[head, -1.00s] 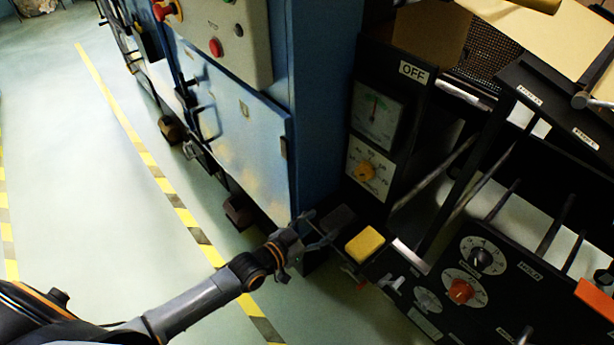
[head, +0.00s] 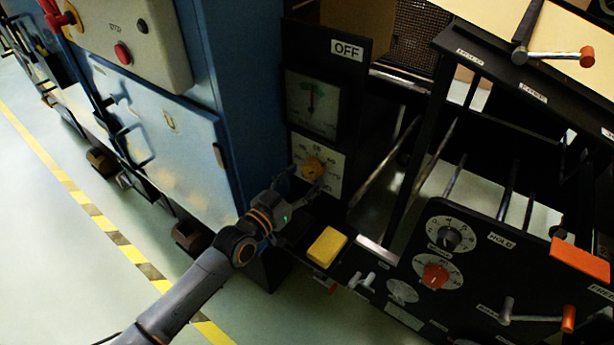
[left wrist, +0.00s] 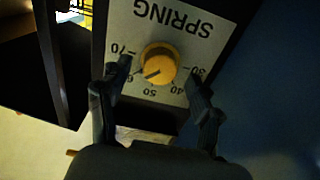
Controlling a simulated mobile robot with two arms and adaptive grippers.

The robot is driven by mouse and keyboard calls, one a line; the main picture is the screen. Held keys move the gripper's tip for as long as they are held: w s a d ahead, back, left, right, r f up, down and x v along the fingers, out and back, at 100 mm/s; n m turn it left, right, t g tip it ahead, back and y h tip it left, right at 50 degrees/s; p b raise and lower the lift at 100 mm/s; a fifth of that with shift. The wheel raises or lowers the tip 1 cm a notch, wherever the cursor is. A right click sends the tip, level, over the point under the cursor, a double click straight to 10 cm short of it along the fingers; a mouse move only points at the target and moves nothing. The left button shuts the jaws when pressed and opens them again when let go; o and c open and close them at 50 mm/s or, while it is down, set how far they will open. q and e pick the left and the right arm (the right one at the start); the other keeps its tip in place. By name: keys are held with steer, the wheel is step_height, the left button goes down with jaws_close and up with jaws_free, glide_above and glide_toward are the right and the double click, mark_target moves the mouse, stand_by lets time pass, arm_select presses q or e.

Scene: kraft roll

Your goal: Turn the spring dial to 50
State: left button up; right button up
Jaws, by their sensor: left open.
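The spring dial is a yellow knob (head: 314,168) on a white scale plate below a gauge in the head view. In the left wrist view the knob (left wrist: 159,60) shows upside down, on the plate lettered SPRING (left wrist: 172,18) with marks from 30 to 70. Its dark pointer line slants to the lower left, near the 60 mark, which a finger partly covers. My left gripper (head: 301,184) is open just in front of the dial; in the left wrist view its fingers (left wrist: 159,75) stand either side of the knob, apart from it. My right gripper is not in view.
A gauge (head: 312,103) sits above the dial under an OFF sign (head: 346,50). A blue cabinet (head: 215,90) stands close on the left. A yellow block (head: 327,246) lies below the gripper. A black panel with a red knob (head: 435,275) is on the right. Floor at left is clear.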

arm_select(q)
steer(key=shift+x, duration=1.1)
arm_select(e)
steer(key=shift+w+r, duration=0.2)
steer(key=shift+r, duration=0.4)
arm_select(q)
steer(key=c, duration=1.2)
steer(key=shift+o, duration=0.2)
steer(key=shift+a, duration=0.1)
